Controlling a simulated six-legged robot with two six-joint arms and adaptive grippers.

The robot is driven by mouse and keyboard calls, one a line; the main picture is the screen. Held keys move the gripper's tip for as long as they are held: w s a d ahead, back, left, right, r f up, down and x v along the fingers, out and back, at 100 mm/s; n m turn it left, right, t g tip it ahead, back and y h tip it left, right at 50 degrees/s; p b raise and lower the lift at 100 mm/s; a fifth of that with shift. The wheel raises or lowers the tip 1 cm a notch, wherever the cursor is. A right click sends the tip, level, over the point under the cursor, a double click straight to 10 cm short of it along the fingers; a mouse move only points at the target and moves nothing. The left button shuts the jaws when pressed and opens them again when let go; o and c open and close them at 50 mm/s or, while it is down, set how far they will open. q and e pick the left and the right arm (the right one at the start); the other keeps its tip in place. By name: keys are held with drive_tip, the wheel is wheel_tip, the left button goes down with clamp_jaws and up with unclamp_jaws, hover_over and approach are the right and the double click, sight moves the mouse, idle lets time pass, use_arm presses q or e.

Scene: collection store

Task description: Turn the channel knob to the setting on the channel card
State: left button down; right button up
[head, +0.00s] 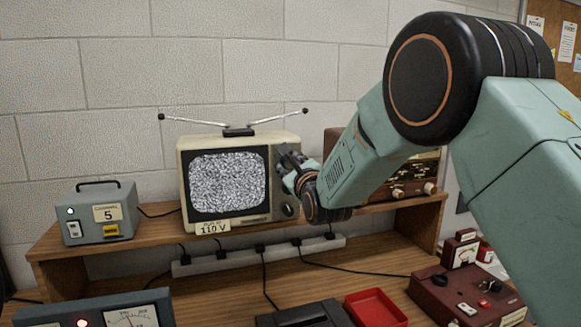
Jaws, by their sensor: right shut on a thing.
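The cream television (228,148) stands on the wooden shelf, its screen full of static. My right gripper (283,164) reaches in from the right to the upper part of the television's control panel. It is shut on the channel knob, which its fingers hide, so the knob's setting cannot be read. A lower dark knob (289,211) shows below the gripper. A card (108,213) with a large 5 is on the front of the grey box at the left; its small heading is hard to read. My left gripper is not in view.
A card reading 110 V (212,227) is at the television's lower front. A brown radio (412,185) stands behind my right arm. A power strip (258,256) with cables runs below the shelf. A red tray (375,308) and a maroon device (466,298) are on the bench.

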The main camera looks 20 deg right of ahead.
drive_tip(key=shift+f, duration=0.5)
drive_tip(key=o, duration=0.8)
drive_tip(key=shift+s, duration=0.1)
drive_tip(key=o, duration=0.3)
drive_tip(key=shift+s+d+r, duration=0.1)
drive_tip(key=shift+r, duration=0.15)
drive_tip(key=shift+o, duration=0.2)
drive_tip(key=shift+r, duration=0.1)
drive_tip(key=s, duration=1.2)
drive_tip(key=shift+w+f, duration=0.15)
drive_tip(key=shift+f, duration=0.1)
